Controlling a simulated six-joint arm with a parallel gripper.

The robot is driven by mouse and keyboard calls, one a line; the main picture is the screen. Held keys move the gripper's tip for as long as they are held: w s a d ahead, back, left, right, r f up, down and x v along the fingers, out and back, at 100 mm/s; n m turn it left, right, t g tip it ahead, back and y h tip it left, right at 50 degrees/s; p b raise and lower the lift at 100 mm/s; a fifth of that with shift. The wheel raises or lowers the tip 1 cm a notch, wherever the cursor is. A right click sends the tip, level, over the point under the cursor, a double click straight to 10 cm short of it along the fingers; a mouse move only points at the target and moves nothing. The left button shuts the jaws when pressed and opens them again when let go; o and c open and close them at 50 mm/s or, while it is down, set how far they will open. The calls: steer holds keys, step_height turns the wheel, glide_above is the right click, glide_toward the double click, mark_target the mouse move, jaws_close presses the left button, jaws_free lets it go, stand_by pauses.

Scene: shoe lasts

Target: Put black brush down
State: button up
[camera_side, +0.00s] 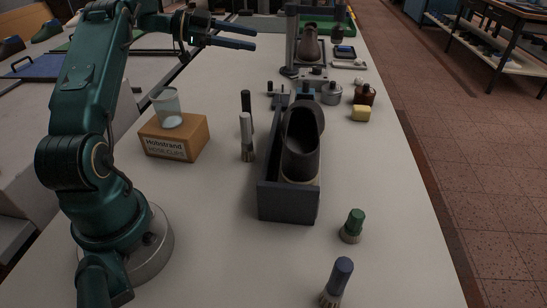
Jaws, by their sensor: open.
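The black brush (246,102) stands upright on the pale table, left of the dark open box. Its lower part is partly hidden by a grey-handled brush (247,135) standing in front of it; I cannot tell whether the two touch. My gripper (254,39) is high and toward the back of the table, pointing right. Its two dark fingers are apart with nothing between them. It is clear of the black brush, which appears well below it in the picture.
The dark box (288,207) holds a dark boot-like form (300,150). A cardboard box (174,139) with a cup (166,101) on top stands left. A green brush (353,225) and blue brush (339,278) stand front right. The front-middle table is clear.

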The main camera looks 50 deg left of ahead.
steer(key=w+d+r+n+t+y, duration=0.3)
steer(key=r+y, duration=0.2)
steer(key=r, duration=0.4)
steer(key=w+d+r+n+t+y, duration=0.3)
steer(key=r+n+t+y, duration=0.15)
steer(key=r, duration=0.45)
steer(key=s+d+f+n+g, duration=0.1)
steer(key=s+d+f+g, duration=0.6)
steer(key=s, duration=0.7)
steer(key=s+d+f+n+g, duration=0.2)
steer(key=s+d+f+g, duration=0.5)
steer(key=s+d+f, duration=0.4)
steer(key=s+f+h, duration=0.1)
steer(key=s+f, duration=0.2)
steer(key=f, duration=0.1)
steer(key=shift+s+d+g, duration=0.35)
